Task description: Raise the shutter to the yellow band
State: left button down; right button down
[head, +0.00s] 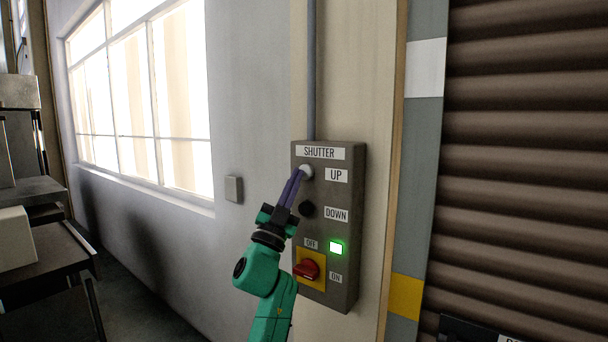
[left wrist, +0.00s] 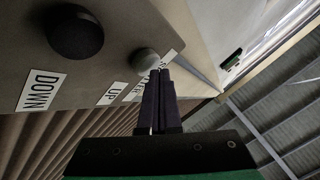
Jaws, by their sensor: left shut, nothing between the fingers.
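The shutter (head: 530,150) is brown and slatted and fills the right of the head view; I cannot see its lower edge. The yellow band (head: 405,297) is on the grey post left of the shutter. The control box (head: 348,292) has a pale UP button (head: 306,172) and a black DOWN button (head: 306,209). My left gripper (head: 299,176) is shut and empty, its tips at the UP button. In the left wrist view, the tips (left wrist: 161,76) are right beside the pale button (left wrist: 146,62); I cannot tell whether it is pressed. My right gripper is out of view.
A green lamp (head: 336,248) is lit above the red rotary switch (head: 307,270). A white band (head: 425,68) is higher on the post. A dark object (head: 470,328) is at the bottom right. Shelving (head: 40,240) stands at the left.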

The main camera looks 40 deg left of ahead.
pick_arm(q)
jog(key=shift+w, duration=0.5)
dwell(0.7)
jog(key=shift+s, duration=0.1)
dwell(4.6)
jog(key=shift+s, duration=0.8)
jog(key=s+p, duration=0.1)
jog(key=s, duration=0.4)
dwell(0.4)
